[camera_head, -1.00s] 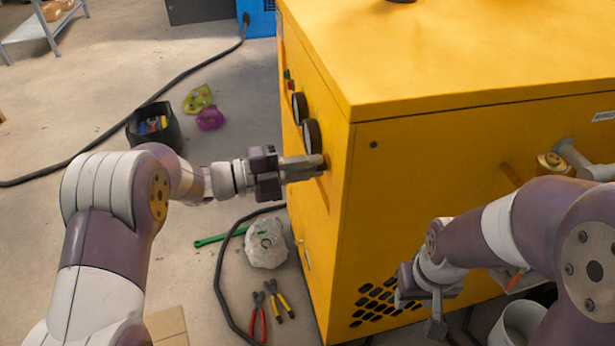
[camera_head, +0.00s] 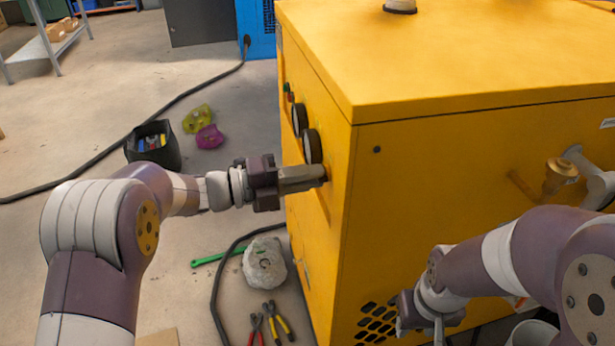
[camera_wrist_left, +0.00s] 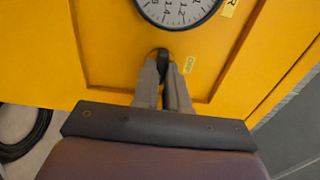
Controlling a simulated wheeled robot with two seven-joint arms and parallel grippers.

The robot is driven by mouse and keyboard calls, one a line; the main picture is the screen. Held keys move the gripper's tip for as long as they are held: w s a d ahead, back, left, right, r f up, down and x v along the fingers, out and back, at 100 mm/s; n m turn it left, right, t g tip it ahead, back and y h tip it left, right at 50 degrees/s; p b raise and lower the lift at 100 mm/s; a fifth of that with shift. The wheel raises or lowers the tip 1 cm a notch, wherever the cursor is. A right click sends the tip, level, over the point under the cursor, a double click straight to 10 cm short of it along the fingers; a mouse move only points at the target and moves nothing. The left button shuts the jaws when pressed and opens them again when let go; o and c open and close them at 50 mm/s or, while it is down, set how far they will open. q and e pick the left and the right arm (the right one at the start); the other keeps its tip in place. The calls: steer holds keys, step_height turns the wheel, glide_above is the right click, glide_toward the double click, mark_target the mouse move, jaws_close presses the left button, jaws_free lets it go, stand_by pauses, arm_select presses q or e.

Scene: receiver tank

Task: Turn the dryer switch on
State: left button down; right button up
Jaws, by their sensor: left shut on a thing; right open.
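The yellow dryer cabinet (camera_head: 330,220) stands in the middle and right of the head view. Its dark switch knob (camera_wrist_left: 163,56) shows in the left wrist view, below a round gauge (camera_wrist_left: 178,8) and beside a small yellow label (camera_wrist_left: 188,65). My left gripper (camera_head: 322,174) is at the panel, its fingers (camera_wrist_left: 165,75) shut on the switch knob. The fingers hide most of the knob, and the head view does not show it. My right gripper (camera_head: 425,325) is open and empty, low in front of the cabinet's right-hand side.
Two gauges (camera_head: 312,146) sit above my left gripper. A brass valve (camera_head: 560,175) and grey pipe stick out on the cabinet's right-hand side. Pliers (camera_head: 277,318), a pale lump (camera_head: 264,262), a black bin (camera_head: 153,145) and a cable lie on the floor.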

arm_select(q)
steer(key=c, duration=1.2)
jaws_free()
steer(key=shift+o, duration=0.2)
steer(key=p+v, duration=0.2)
steer(key=v, duration=1)
steer(key=shift+a, duration=0.35)
steer(key=shift+f, duration=0.1)
